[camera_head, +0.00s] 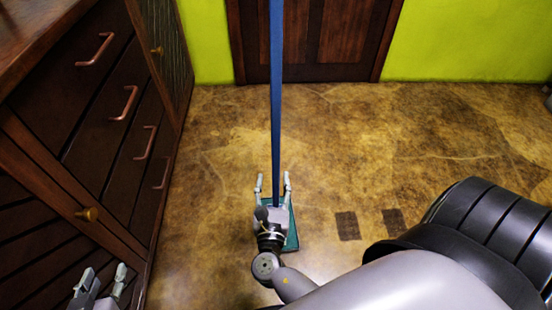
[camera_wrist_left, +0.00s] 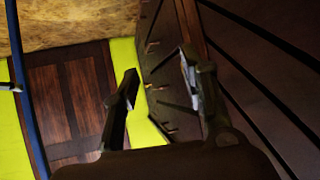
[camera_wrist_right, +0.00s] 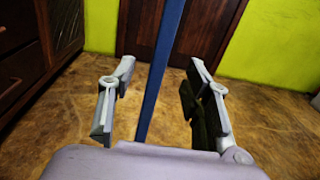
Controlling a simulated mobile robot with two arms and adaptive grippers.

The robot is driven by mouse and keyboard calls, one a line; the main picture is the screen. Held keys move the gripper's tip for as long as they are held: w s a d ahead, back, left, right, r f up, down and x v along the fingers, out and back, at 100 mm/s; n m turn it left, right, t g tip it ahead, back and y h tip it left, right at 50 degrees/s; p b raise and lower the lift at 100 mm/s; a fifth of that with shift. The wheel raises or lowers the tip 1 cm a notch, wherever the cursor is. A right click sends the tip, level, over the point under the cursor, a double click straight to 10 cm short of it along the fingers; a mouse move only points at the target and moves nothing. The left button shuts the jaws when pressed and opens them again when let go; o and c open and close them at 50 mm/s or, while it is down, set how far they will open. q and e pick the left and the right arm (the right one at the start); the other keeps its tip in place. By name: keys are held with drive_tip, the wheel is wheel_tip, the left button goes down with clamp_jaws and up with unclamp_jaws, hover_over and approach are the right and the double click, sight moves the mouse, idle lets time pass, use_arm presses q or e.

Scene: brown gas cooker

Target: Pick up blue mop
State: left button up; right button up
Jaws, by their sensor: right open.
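The blue mop has a long upright blue handle (camera_head: 276,100) and a flat green head (camera_head: 292,228) on the floor. My right gripper (camera_head: 273,184) is open, with one finger on each side of the handle. In the right wrist view the handle (camera_wrist_right: 160,75) passes between the open fingers (camera_wrist_right: 160,95), with gaps on both sides. My arm hides part of the mop head. My left gripper (camera_head: 101,283) is open and empty at the lower left, beside the cabinet. In the left wrist view its fingers (camera_wrist_left: 160,85) are apart, and the mop handle (camera_wrist_left: 25,90) shows at the left edge.
A dark wooden cabinet (camera_head: 85,115) with copper drawer handles stands along the left. A brown door (camera_head: 325,40) is in the green wall (camera_head: 465,40) at the back. The brown floor (camera_head: 400,140) is open to the right of the mop.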

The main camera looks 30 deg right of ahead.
sight(276, 156)
drive_tip(key=x, duration=0.5)
drive_tip(key=shift+w+d+b, duration=0.2)
drive_tip(key=shift+w+b, duration=0.1)
drive_tip(key=shift+f+b+x, duration=0.15)
drive_tip(key=shift+b+x, duration=0.2)
drive_tip(key=shift+x, duration=1)
drive_tip(key=shift+f+b+x, duration=0.15)
drive_tip(key=shift+b+x, duration=0.2)
drive_tip(key=shift+x, duration=1.05)
use_arm(q)
drive_tip(key=w+d+r+t+h, duration=0.1)
drive_tip(key=w+r+t, duration=0.3)
drive_tip(key=r, duration=0.4)
drive_tip(key=shift+d+r+t+h, duration=0.4)
drive_tip(key=shift+d+t, duration=0.3)
drive_tip(key=shift+t, duration=0.2)
use_arm(e)
drive_tip(key=shift+s+d, duration=0.15)
clamp_jaws()
use_arm(q)
drive_tip(key=shift+f, duration=0.1)
drive_tip(key=shift+w, duration=0.1)
use_arm(e)
drive_tip(key=shift+r, duration=0.1)
